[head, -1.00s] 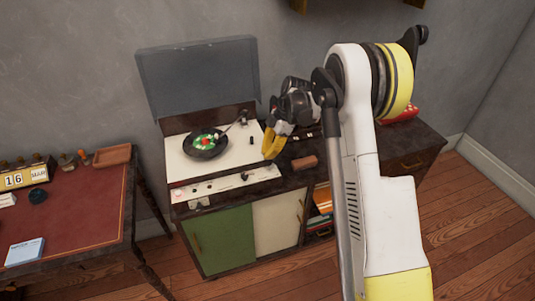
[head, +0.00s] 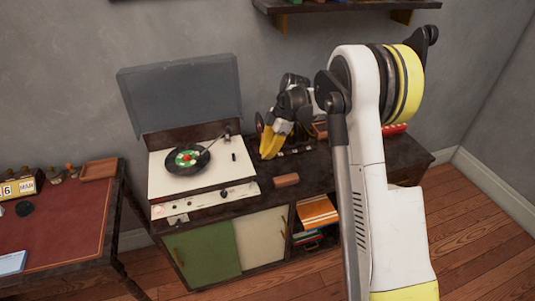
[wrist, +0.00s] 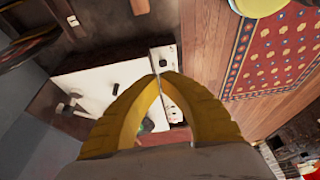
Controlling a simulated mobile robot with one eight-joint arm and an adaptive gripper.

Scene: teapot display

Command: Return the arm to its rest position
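My gripper (head: 268,156) has yellow fingers and hangs above the cabinet, just right of the record player in the head view. In the wrist view its two yellow fingers (wrist: 159,76) meet at the tips, with nothing held between them. My white and yellow arm is bent and fills the right of the head view, hiding part of the cabinet.
The record player (head: 165,188) has its grey lid (head: 182,95) raised and a record (head: 187,160) on it. A brown block (head: 286,180) lies on the dark cabinet (head: 318,178). A red-topped desk (head: 60,236) stands left. A wall shelf (head: 340,5) is above. A patterned rug (wrist: 275,50) shows in the wrist view.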

